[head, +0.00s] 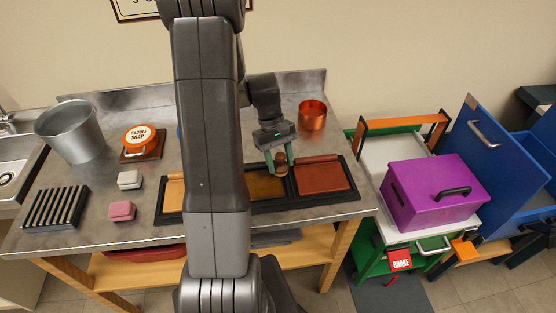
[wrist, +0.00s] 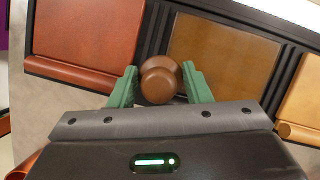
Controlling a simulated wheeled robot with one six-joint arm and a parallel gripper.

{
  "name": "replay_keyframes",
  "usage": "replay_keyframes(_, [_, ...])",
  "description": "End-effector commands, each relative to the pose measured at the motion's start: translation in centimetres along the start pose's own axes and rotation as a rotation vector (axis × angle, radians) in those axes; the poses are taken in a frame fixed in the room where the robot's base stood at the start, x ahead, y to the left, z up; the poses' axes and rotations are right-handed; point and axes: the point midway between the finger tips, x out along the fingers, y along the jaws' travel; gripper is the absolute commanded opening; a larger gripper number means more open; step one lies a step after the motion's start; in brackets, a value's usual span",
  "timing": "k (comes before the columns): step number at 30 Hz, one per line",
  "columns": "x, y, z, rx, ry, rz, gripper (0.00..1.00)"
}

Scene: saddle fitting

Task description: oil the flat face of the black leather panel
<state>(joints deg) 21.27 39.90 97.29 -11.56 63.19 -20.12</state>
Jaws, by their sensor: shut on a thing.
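My gripper (head: 280,157) is shut on a brown rounded knob-like thing (wrist: 161,80), which shows between its green fingers in the wrist view. The gripper is over the line of panels, near the border of the brown and red-brown ones. A red-brown panel (head: 322,178), a brown panel (head: 267,187) and a tan panel (head: 174,194) lie in black-edged frames along the front of the bench. I make out no black leather face; my arm hides part of the row. What is under the knob is hidden, and I cannot tell whether it touches a panel.
On the metal bench (head: 100,238) stand a bucket (head: 72,132), a saddle soap tin (head: 139,137), a grey block (head: 130,179), a pink block (head: 121,210), a black slatted rack (head: 55,207) and a copper cup (head: 312,115). A purple box (head: 433,195) sits right of the bench.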

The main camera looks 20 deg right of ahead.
Motion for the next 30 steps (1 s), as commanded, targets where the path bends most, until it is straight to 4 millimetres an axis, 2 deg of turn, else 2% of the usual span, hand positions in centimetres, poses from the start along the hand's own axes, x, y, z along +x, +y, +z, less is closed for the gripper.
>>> replay_keyframes(5, [-1.0, 0.0, 0.4, 0.000, 0.000, 0.000, 0.26])
replay_keyframes(19, [-5.3, 0.0, 2.2, 0.000, 0.000, 0.000, 0.26])
replay_keyframes(30, [-5.6, 0.0, 2.3, 0.000, -0.001, 0.000, 0.26])
